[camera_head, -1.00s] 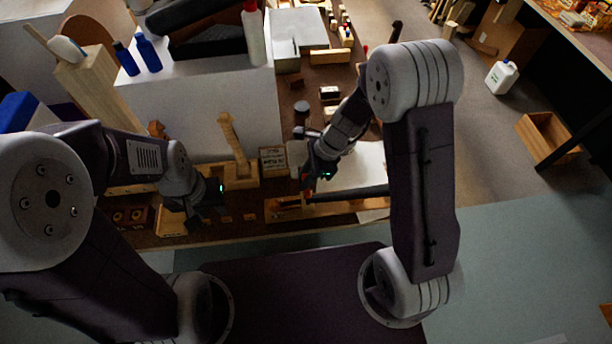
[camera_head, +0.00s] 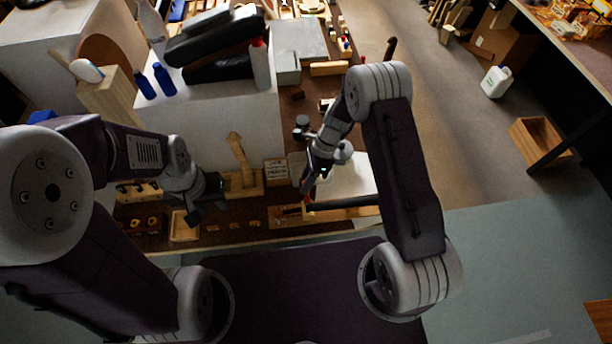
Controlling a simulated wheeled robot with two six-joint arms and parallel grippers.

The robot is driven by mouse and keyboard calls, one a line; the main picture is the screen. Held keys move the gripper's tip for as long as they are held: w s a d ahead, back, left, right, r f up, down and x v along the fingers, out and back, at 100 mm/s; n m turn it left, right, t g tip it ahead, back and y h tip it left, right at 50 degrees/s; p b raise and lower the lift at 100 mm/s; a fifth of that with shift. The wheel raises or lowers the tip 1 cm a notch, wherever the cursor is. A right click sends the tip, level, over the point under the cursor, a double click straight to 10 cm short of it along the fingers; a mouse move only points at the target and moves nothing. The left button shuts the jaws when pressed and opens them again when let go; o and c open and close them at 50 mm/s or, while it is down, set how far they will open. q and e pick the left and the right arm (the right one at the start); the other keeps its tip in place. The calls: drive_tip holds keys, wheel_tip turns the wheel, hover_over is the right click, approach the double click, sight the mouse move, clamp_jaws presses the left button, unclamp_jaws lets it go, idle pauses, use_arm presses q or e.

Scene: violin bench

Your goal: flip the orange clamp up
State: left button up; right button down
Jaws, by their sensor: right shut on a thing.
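My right gripper (camera_head: 307,190) points down at the bench's front part, right of the small sign. It is shut on a small orange-red piece (camera_head: 308,196), which looks like the orange clamp. The fingers hide most of it, so its tilt is hard to tell. My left gripper (camera_head: 206,214) hangs over the bench front to the left, above the small wooden trays. Its fingers look apart with nothing between them.
A wooden stand (camera_head: 240,160) and a small sign (camera_head: 276,172) stand between my grippers. A white sheet or board (camera_head: 345,180) lies right of my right gripper. A large white box (camera_head: 215,120) carries blue bottles (camera_head: 164,80) and a dark case behind.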

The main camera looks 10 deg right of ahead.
drive_tip(key=shift+w+r+g, duration=0.25)
drive_tip(key=shift+w+g, duration=0.05)
drive_tip(key=shift+g, duration=0.1)
drive_tip(key=shift+w+f+g+b, duration=0.15)
drive_tip(key=shift+w+g+b, duration=0.15)
drive_tip(key=shift+g+b, duration=0.25)
drive_tip(key=shift+w+m+g+b, duration=0.2)
drive_tip(key=shift+m+g+b, duration=0.1)
drive_tip(key=shift+g+b, duration=0.2)
use_arm(q)
drive_tip(key=shift+s+f+b, duration=0.1)
drive_tip(key=shift+f+b, duration=0.5)
drive_tip(key=shift+f, duration=0.55)
use_arm(e)
drive_tip(key=shift+w+r+g, duration=0.2)
drive_tip(key=shift+r+g, duration=0.15)
